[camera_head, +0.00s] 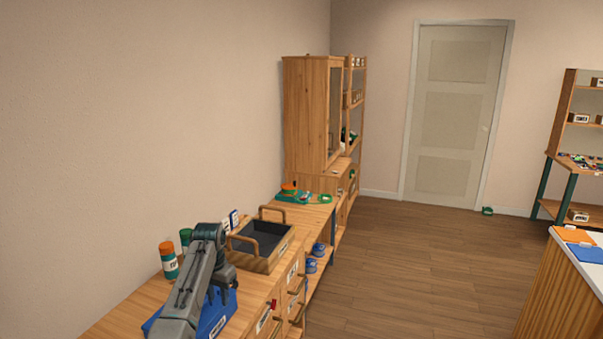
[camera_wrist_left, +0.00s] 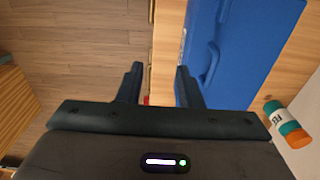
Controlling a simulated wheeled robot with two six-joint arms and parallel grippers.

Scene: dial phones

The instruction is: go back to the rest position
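My left gripper (camera_head: 223,294) hangs over the front edge of the wooden counter (camera_head: 126,312), above and beside a blue case (camera_head: 212,318). In the left wrist view the two dark fingers of my left gripper (camera_wrist_left: 159,80) are apart with nothing between them. The blue case (camera_wrist_left: 235,55) lies to the right of the fingers there. My arm hides part of the case in the head view. My right gripper is in neither view.
A wooden tray (camera_head: 266,264) with handles stands just beyond my gripper. An orange-and-green bottle (camera_head: 169,262) and a green bottle (camera_head: 186,238) stand by the wall. Drawers (camera_head: 292,290) line the counter front. Open floor (camera_head: 410,270) lies to the right.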

